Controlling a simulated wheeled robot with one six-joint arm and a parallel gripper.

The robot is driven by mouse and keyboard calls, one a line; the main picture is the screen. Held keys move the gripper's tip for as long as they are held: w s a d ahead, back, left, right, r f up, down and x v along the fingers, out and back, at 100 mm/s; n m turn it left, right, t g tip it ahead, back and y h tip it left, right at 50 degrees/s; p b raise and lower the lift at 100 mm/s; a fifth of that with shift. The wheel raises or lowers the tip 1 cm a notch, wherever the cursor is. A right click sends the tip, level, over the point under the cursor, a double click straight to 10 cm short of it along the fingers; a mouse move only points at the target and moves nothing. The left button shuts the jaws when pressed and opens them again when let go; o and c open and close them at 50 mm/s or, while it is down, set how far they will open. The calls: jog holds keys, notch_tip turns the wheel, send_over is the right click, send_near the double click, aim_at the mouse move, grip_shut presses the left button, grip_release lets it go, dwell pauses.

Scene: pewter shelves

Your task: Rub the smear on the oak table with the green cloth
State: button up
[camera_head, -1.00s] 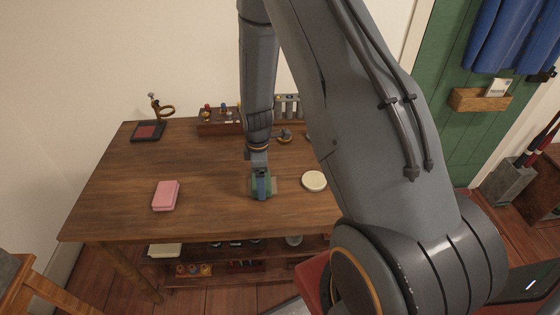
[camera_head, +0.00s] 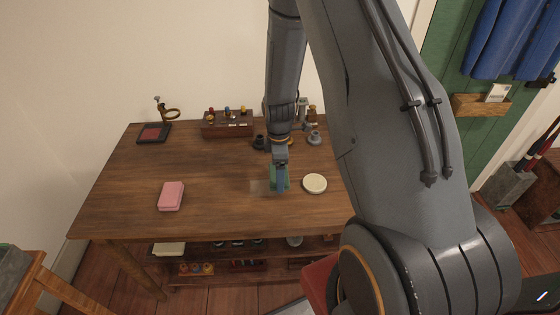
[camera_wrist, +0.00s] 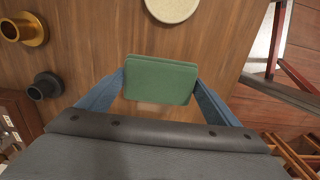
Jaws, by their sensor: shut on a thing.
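My gripper (camera_head: 280,186) is shut on the green cloth (camera_wrist: 160,80), a folded pad held between its two blue fingers, low over the oak table (camera_head: 215,165). I cannot tell for certain whether the cloth touches the wood. The smear (camera_head: 259,187) is a faint pale patch just left of the cloth in the head view. In the wrist view a pale strip of the smear (camera_wrist: 150,107) shows at the near edge of the cloth. The cloth may hide part of the smear.
A round cream disc (camera_head: 315,184) lies close to the right of the gripper. A pink block (camera_head: 171,195) lies at the left. A rack of bottles (camera_head: 227,124), a stamp pad (camera_head: 154,132) and small dark pots stand at the back. The left middle is clear.

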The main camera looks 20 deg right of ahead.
jog(key=shift+r+p, duration=1.15)
jog(key=shift+r, duration=0.9)
jog(key=shift+f, duration=0.1)
